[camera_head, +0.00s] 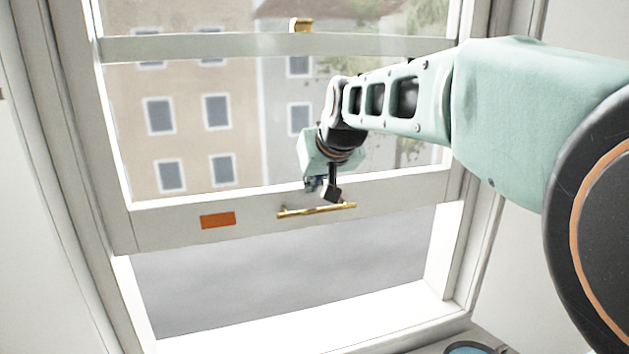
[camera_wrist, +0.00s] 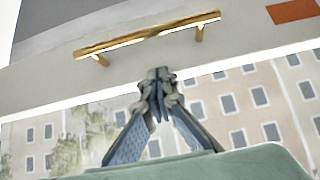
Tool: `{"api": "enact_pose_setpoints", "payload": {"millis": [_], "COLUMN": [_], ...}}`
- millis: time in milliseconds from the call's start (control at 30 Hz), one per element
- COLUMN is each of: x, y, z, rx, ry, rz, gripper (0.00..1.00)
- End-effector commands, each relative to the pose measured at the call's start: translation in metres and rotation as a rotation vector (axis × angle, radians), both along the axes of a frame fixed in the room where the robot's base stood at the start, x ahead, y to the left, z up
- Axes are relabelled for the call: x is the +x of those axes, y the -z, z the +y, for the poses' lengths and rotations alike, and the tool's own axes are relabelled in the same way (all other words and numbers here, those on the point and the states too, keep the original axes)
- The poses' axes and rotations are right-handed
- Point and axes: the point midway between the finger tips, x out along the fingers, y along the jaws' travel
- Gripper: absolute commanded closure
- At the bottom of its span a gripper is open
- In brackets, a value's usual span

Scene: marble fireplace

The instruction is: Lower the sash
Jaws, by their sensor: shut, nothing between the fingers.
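The white-framed window sash (camera_head: 165,221) is raised, with an open gap between its bottom rail and the sill. A brass bar handle (camera_head: 290,212) is fixed on the bottom rail; it also shows in the wrist view (camera_wrist: 150,36), where the rail (camera_wrist: 35,88) appears inverted. My gripper (camera_head: 331,193) is in front of the rail, by the handle's upper side in the head view. In the wrist view my gripper (camera_wrist: 157,80) is shut and empty, its fingertips apart from the bar in the picture. The depth between fingertips and rail is hard to tell.
An orange label (camera_head: 218,220) is on the rail left of the handle. The white sill (camera_head: 300,325) is clear. A blue round object (camera_head: 467,348) is partly visible at the bottom right.

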Motion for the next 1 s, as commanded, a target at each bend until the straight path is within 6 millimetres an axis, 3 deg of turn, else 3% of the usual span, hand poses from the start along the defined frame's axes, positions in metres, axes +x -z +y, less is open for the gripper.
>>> {"api": "enact_pose_setpoints", "payload": {"millis": [33, 100, 1000], "x": [-0.001, -0.001, 0.000], "y": [0.031, 0.050, 0.277], "z": [0.000, -0.001, 0.000], "rx": [-0.003, -0.003, -0.002], "ry": [0.000, 0.000, 0.001], "rz": [0.013, 0.014, 0.010], "gripper": [1.00, 1.00, 1.00]}}
